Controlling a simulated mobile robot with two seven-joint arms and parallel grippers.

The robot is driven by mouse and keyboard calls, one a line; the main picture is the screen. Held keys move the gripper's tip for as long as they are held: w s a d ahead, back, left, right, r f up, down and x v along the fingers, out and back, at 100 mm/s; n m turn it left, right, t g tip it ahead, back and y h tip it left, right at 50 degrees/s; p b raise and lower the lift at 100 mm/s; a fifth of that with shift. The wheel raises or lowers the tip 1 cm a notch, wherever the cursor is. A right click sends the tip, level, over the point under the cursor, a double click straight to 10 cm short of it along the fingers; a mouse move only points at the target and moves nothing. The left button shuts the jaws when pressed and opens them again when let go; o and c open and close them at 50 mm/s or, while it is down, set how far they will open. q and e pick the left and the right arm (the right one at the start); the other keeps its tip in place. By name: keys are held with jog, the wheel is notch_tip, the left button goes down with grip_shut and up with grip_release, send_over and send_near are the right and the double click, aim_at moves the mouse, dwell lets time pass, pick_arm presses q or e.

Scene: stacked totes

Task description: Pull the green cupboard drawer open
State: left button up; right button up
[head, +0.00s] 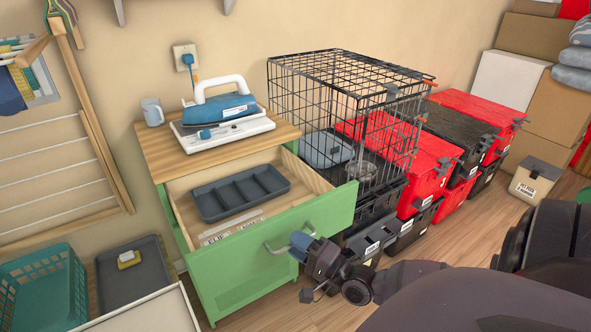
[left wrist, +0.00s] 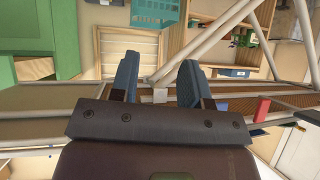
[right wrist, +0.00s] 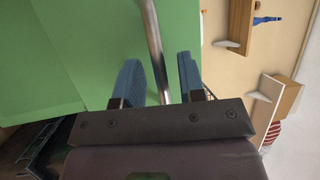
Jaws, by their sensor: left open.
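The green cupboard drawer (head: 332,208) stands pulled out of the green cupboard (head: 225,288), its wooden inside showing. It holds a dark grey divided tray (head: 240,192). The drawer's metal bar handle (head: 272,247) is on its front. My right gripper (head: 301,242) is at the handle, its blue fingers around the bar. In the right wrist view the handle bar (right wrist: 153,30) runs between the open fingers (right wrist: 158,70), with a gap beside it. My left gripper shows only in the left wrist view, open and empty (left wrist: 158,78), away from the cupboard.
An iron (head: 222,105) and a mug (head: 152,112) stand on the cupboard top. A black wire crate (head: 345,85) and red totes (head: 425,165) stand to the right. A teal basket (head: 45,290) and grey tray (head: 130,272) lie at lower left.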

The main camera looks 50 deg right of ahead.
jog(key=v, duration=1)
dwell(0.4)
